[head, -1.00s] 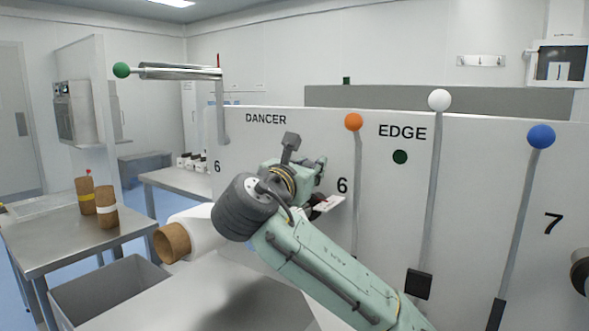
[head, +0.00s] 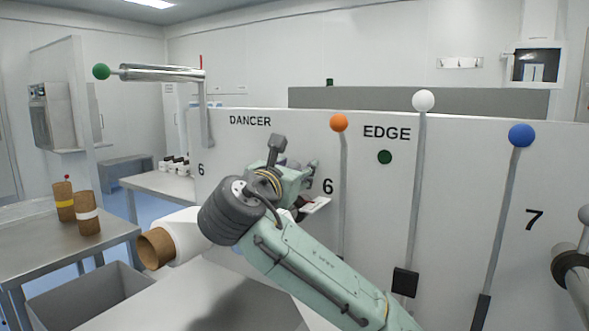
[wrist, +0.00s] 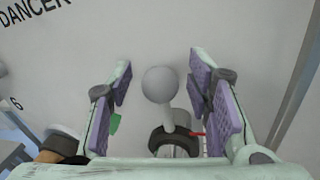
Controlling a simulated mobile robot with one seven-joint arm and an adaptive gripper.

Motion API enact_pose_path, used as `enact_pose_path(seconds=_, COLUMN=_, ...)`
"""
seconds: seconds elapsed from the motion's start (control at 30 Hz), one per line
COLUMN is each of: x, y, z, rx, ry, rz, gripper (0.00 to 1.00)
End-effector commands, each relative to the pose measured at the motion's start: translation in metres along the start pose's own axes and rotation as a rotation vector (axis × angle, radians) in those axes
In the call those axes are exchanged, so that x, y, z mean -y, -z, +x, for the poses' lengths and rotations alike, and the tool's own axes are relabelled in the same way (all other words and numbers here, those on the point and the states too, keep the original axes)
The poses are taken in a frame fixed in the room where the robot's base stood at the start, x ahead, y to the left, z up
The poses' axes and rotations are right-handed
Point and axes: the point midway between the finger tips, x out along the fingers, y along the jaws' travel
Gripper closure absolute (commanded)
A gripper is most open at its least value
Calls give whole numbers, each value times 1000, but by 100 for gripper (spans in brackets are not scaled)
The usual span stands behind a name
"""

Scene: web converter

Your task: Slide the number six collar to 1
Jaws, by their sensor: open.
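In the wrist view a grey ball knob (wrist: 160,84) on a short stem rises from a dark ring-shaped collar (wrist: 176,136), with a small red pointer at its right. My gripper (wrist: 160,70) is open, its purple pads on either side of the knob with gaps visible. In the head view my gripper (head: 302,172) is at the white panel, just left of the right-hand number 6 (head: 328,186); my wrist hides the collar there. A white scale plate (head: 316,205) with a red mark shows below the gripper; its digits are too small to read.
Levers with orange (head: 339,123), white (head: 424,100) and blue (head: 521,135) knobs stand right of my arm. A white roll (head: 185,240) with a brown core lies left of my wrist. A metal table (head: 40,240) and grey bin (head: 95,290) are at left.

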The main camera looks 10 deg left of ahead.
Motion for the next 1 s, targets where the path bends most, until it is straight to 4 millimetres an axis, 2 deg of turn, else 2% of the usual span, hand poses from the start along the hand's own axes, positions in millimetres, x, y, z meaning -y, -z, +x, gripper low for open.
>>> enact_pose_path(seconds=0.17, x=0, y=0, z=-2, rx=0, ry=0, rz=0, gripper=54)
enact_pose_path(seconds=0.27, x=-1, y=-1, z=-11, rx=2, ry=-1, rz=0, gripper=54)
enact_pose_path(seconds=0.37, x=-1, y=-1, z=-28, rx=4, ry=-4, rz=-1, gripper=54)
enact_pose_path(seconds=0.57, x=-1, y=-1, z=-77, rx=5, ry=-5, rz=-2, gripper=54)
enact_pose_path(seconds=0.7, x=-3, y=-10, z=-83, rx=24, ry=-15, rz=1, gripper=54)
enact_pose_path(seconds=1.0, x=-1, y=-5, z=-95, rx=12, ry=-6, rz=-3, gripper=54)
